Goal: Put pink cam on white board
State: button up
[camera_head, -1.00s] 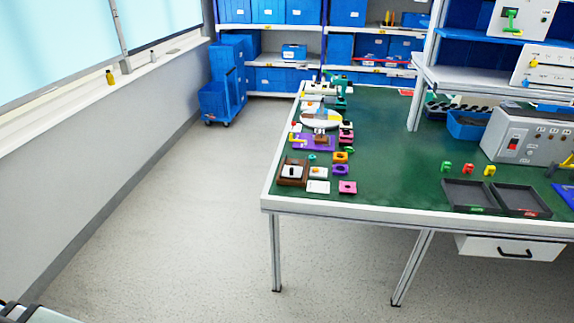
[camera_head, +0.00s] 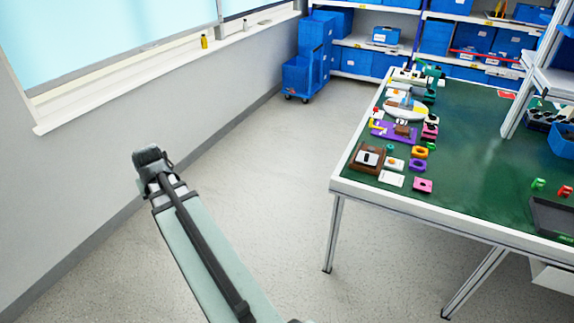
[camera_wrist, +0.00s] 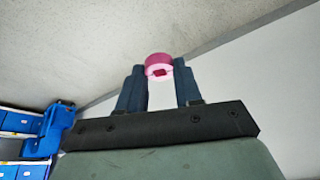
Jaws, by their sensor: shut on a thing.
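A round pink cam (camera_wrist: 159,62) with a darker, reddish hole is between the fingertips of my gripper (camera_wrist: 159,78) in the wrist view. The gripper is shut on it, and the cam is held up clear of the table, with floor and wall behind it. In the head view my pale arm rises at the lower left, away from the table; the cam cannot be made out there. A flat white square (camera_head: 391,179) lies near the table's left front corner and may be the white board; several other pieces there are also partly white.
The green table (camera_head: 470,165) stands right, with small coloured pieces along its left edge, including a pink square piece (camera_head: 423,186). A dark tray (camera_head: 553,216) is at the right. A blue cart (camera_head: 302,75) stands behind. Floor left of the table is clear.

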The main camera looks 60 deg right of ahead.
jog(key=s+d+m+g+h, duration=0.15)
jog(key=s+d, duration=0.25)
jog(key=d, duration=0.4)
jog(key=s+d+m+t+y, duration=0.1)
jog(key=s+d+m, duration=0.1)
jog(key=s+d, duration=0.45)
notch_tip(320, 180, up, 3)
jog(key=m+g+h, duration=0.2)
jog(key=m+g, duration=0.3)
jog(key=m, duration=0.8)
send_over(392, 177)
jog(key=w+a, duration=0.1)
jog(key=shift+s+a+f+m+g+y, duration=0.15)
jog(key=shift+f+m, duration=0.25)
jog(key=shift+f, duration=1.25)
jog(key=shift+d+f+m+g, duration=0.15)
jog(key=shift+f+m, duration=0.2)
jog(key=shift+f, duration=1.25)
jog(key=shift+s+a+f+m+g+y, duration=0.15)
jog(key=shift+f+m, duration=0.25)
jog(key=shift+f, duration=1.25)
jog(key=shift+f, duration=0.15)
